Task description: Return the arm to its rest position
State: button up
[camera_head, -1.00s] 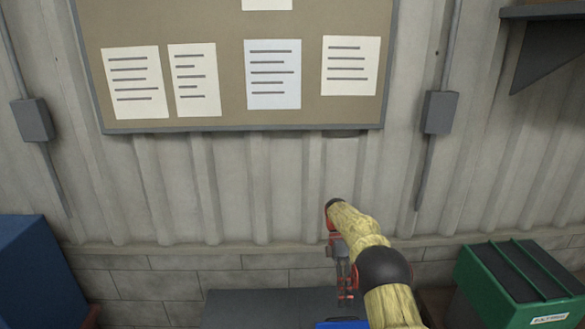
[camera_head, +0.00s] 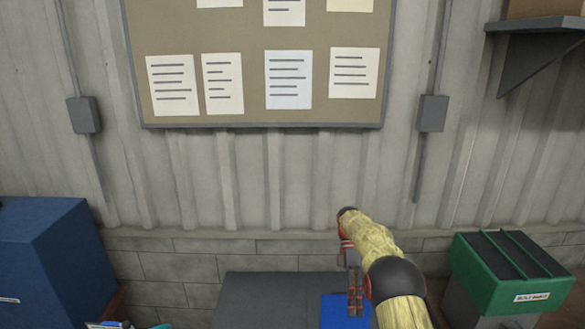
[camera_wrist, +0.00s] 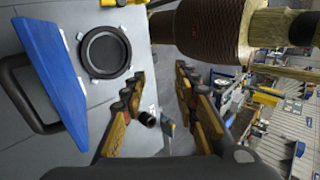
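My arm, in pale yellow-wrapped links with a dark joint, reaches up from the bottom of the head view. My gripper (camera_head: 355,290) hangs below its far end, in front of the wall and over a grey surface with a blue panel. In the wrist view my gripper (camera_wrist: 160,76) has its two brown and yellow fingers spread apart. Nothing is held between them. A small dark cylinder shows near the fingers there, apart from them as far as I can tell.
A blue cabinet (camera_head: 40,255) stands at the left and a green-lidded bin (camera_head: 512,270) at the right. A grey surface (camera_head: 265,295) with a blue panel (camera_head: 335,312) lies below. A wall shelf (camera_head: 540,25) is at upper right. The wrist view shows a black round ring (camera_wrist: 105,51).

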notch_tip(320, 180, down, 7)
jog(key=m+t, duration=0.2)
jog(key=m, duration=0.5)
jog(key=s+r+m+t+b, duration=0.3)
jog(key=s+r+m+b, duration=0.15)
jog(key=s, duration=0.35)
jog(key=s+r+m+t+b, duration=0.3)
jog(key=s+r+m+b, duration=0.15)
jog(key=s, duration=0.35)
jog(key=s+m+t+b, duration=0.1)
jog(key=s+t+b, duration=0.5)
jog(key=s, duration=1.2)
jog(key=b, duration=0.3)
jog(key=shift+d+f+b, duration=0.15)
jog(key=shift+b, duration=0.25)
